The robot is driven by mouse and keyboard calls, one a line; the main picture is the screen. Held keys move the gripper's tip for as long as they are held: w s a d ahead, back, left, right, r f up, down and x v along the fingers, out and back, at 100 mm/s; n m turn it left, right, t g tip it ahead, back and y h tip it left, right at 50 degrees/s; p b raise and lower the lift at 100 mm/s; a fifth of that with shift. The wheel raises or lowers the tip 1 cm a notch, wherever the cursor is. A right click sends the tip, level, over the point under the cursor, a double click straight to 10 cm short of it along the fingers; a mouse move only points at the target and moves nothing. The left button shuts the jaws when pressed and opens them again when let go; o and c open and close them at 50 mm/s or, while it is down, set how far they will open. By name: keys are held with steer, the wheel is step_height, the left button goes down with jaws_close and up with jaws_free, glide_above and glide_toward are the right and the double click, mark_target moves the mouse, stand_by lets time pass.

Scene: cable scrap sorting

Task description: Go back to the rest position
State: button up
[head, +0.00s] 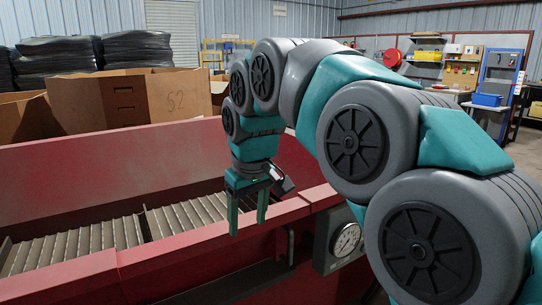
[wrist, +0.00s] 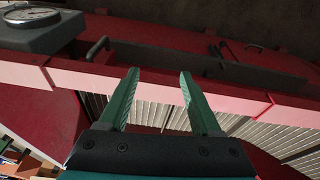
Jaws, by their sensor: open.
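My gripper (head: 248,222) hangs pointing down over the near rim of the red machine (head: 100,165) in the head view. Its two teal fingers are apart, with nothing between them. In the wrist view my gripper (wrist: 158,85) is also open and empty, and the red machine's pink-lit rim (wrist: 240,100) passes beyond the fingertips. My arm is bent in an arch from the right side of the head view.
Metal slats (head: 90,240) line the machine's trough. A round gauge (head: 346,240) sits on its front. Cardboard boxes (head: 125,98) and black stacked bags (head: 55,62) stand behind. A blue rack (head: 495,85) stands far right, beside open floor.

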steer(key=s+d+f+m+g, duration=0.1)
steer(key=s+d+f+m, duration=0.1)
steer(key=s+d+f, duration=0.4)
steer(key=s+d+f+m+g, duration=0.1)
steer(key=s+d+f+m, duration=0.1)
steer(key=s+d+f, duration=0.5)
steer(key=s+d+f+m+g+h, duration=0.1)
steer(key=s+d+f, duration=0.5)
steer(key=s, duration=1)
steer(key=shift+s+d+f+m+g, duration=0.2)
steer(key=shift+d+f+m+g, duration=0.3)
steer(key=shift+m, duration=0.6)
steer(key=shift+a+r, duration=0.1)
steer(key=shift+a, duration=0.1)
